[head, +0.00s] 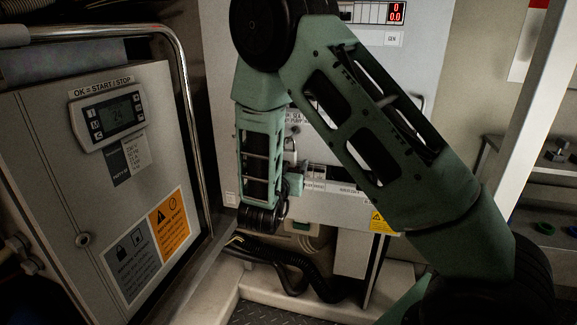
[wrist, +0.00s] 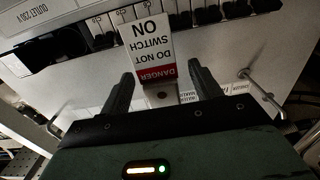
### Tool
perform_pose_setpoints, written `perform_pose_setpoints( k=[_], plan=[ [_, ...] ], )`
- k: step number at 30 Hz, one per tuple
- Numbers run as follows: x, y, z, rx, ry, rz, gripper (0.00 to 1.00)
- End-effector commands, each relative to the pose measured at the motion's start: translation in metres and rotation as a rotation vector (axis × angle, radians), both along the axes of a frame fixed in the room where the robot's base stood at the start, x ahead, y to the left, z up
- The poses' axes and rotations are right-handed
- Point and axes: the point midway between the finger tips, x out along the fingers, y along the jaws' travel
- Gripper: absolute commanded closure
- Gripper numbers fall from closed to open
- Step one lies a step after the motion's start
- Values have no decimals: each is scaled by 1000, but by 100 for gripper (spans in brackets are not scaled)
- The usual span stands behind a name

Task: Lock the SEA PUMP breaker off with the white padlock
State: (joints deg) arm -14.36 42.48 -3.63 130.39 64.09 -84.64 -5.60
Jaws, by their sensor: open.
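In the wrist view my gripper (wrist: 161,74) is open, with its two dark fingers apart. A white and red tag (wrist: 147,50) reading DANGER DO NOT SWITCH ON shows upside down, in line with the gap between the fingers. A row of breakers (wrist: 205,15) with dark parts and white labels runs along the top of that view, beyond the tag. I cannot make out which one is SEA PUMP. In the head view my gripper is at the panel, mostly hidden by my arm.
A metal handle (wrist: 262,88) stands out from the panel right of the fingers. In the head view a grey cabinet (head: 125,190) with a small display (head: 108,115) stands at left, with a pipe rail (head: 185,100) beside it. Black hoses (head: 280,262) lie below the panel.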

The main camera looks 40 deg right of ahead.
Motion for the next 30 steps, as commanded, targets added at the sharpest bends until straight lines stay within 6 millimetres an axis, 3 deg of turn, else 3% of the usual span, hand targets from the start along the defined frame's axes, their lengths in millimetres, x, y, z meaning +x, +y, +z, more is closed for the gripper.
perform_pose_setpoints(
  k=[8,22,30],
  plan=[
    [-12,17,-1,2,1,4,37],
    [-78,102,0,0,0,6,37],
    [-103,132,0,-1,-1,1,37]
  ],
)
